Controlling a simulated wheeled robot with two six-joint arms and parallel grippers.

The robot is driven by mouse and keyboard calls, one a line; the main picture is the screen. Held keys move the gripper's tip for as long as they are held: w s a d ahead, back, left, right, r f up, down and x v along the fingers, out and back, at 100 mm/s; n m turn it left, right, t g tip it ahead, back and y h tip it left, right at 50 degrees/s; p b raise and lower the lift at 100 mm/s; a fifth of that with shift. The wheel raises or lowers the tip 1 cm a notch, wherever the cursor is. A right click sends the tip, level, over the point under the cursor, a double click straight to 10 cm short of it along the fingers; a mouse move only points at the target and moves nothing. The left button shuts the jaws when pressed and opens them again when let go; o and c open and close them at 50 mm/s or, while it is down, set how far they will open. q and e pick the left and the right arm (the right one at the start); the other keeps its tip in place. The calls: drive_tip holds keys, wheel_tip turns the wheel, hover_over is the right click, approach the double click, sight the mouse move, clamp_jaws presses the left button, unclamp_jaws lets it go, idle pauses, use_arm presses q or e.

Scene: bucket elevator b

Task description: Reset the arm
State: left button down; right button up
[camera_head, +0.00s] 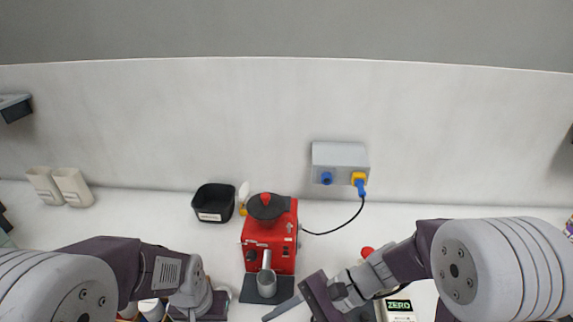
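My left arm comes in from the lower left. Its gripper (200,306) is at the bottom edge, left of the red machine, and its fingers cannot be made out. My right arm reaches in from the lower right. Its gripper (285,308) points left, just in front of the red machine. One grey finger shows; the rest is cut off by the bottom edge, so I cannot tell its opening.
A black labelled bin (213,203) stands left of the machine. Two pale cups (72,187) are at the far left. A grey wall box (340,155) holds blue and yellow plugs, with a black cable (340,228) to the machine.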

drive_tip(key=s+d+f+n+h, duration=0.35)
drive_tip(key=d+f+h, duration=0.25)
drive_tip(key=d, duration=0.4)
drive_tip(key=w+d+f+n+t+h, duration=0.2)
drive_tip(key=w+d+n+t+h, duration=0.2)
drive_tip(key=w+d, duration=0.3)
drive_tip(key=shift+w+d+f+n+h, duration=0.2)
drive_tip(key=shift+d+f+n+h, duration=0.2)
drive_tip(key=shift+d, duration=0.7)
